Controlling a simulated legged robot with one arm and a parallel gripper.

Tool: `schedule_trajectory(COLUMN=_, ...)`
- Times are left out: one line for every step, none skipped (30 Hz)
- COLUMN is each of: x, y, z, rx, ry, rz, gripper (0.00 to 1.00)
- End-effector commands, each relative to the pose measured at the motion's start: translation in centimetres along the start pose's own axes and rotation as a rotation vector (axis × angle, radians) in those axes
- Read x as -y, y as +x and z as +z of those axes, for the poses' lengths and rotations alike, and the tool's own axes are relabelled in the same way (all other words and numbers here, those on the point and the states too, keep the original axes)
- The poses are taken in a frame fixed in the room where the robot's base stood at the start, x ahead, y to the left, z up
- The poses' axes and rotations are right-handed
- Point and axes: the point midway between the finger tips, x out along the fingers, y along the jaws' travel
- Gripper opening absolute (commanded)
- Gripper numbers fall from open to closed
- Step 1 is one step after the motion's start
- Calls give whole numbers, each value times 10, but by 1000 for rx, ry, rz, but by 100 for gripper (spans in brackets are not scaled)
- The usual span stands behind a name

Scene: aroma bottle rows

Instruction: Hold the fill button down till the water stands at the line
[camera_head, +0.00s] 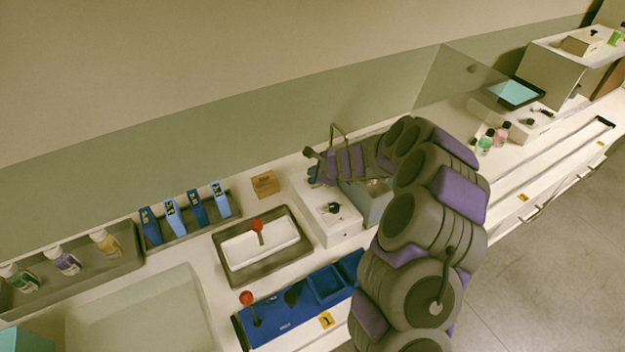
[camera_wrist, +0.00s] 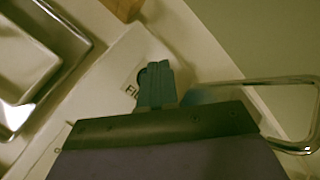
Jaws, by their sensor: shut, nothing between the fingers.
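The white fill station (camera_head: 325,222) stands on the counter, with a bent metal tap (camera_head: 338,128) at its back. My gripper (camera_head: 313,172) is shut and empty, low over the station's back end. In the wrist view the shut fingers (camera_wrist: 156,84) cover most of a dark round fill button (camera_wrist: 142,76) beside a printed label (camera_wrist: 131,91) starting "FI". I cannot tell if they touch or press it. A clear, bluish container (camera_head: 372,205) stands right of the station, partly behind my arm. The water level and line cannot be made out. The tap (camera_wrist: 290,82) shows at right.
A grey tray (camera_head: 225,262) with a white insert and red-knobbed tool lies left of the station. A small wooden block (camera_head: 265,184) stands behind it. A blue tray (camera_head: 290,308) lies in front. Small bottles (camera_head: 502,133) stand at right.

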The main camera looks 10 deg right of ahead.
Motion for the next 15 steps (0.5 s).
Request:
schedule_trajectory(x=0, y=0, z=0, rx=0, ry=0, rz=0, gripper=0)
schedule_trajectory(x=0, y=0, z=0, rx=0, ry=0, rz=0, gripper=0)
schedule_trajectory(x=0, y=0, z=0, rx=0, ry=0, rz=0, gripper=0)
schedule_trajectory(x=0, y=1, z=0, rx=0, ry=0, rz=0, gripper=0)
schedule_trajectory(x=-1, y=1, z=0, rx=0, ry=0, rz=0, gripper=0)
schedule_trajectory(x=-2, y=2, z=-1, rx=0, ry=0, rz=0, gripper=0)
schedule_trajectory(x=-2, y=2, z=-1, rx=1, ry=0, rz=0, gripper=0)
schedule_trajectory(x=-3, y=3, z=-2, rx=1, ry=0, rz=0, gripper=0)
schedule_trajectory(x=-4, y=4, z=-2, rx=1, ry=0, rz=0, gripper=0)
schedule_trajectory(x=-5, y=5, z=-2, rx=1, ry=-1, rz=1, gripper=0)
schedule_trajectory(x=-5, y=5, z=-3, rx=0, ry=-1, rz=1, gripper=0)
schedule_trajectory(x=-5, y=5, z=-3, rx=0, ry=-1, rz=0, gripper=0)
schedule_trajectory(x=-5, y=5, z=-3, rx=0, ry=-1, rz=1, gripper=0)
schedule_trajectory(x=-5, y=5, z=-3, rx=0, ry=-1, rz=0, gripper=0)
schedule_trajectory(x=-5, y=5, z=-3, rx=0, ry=-1, rz=0, gripper=0)
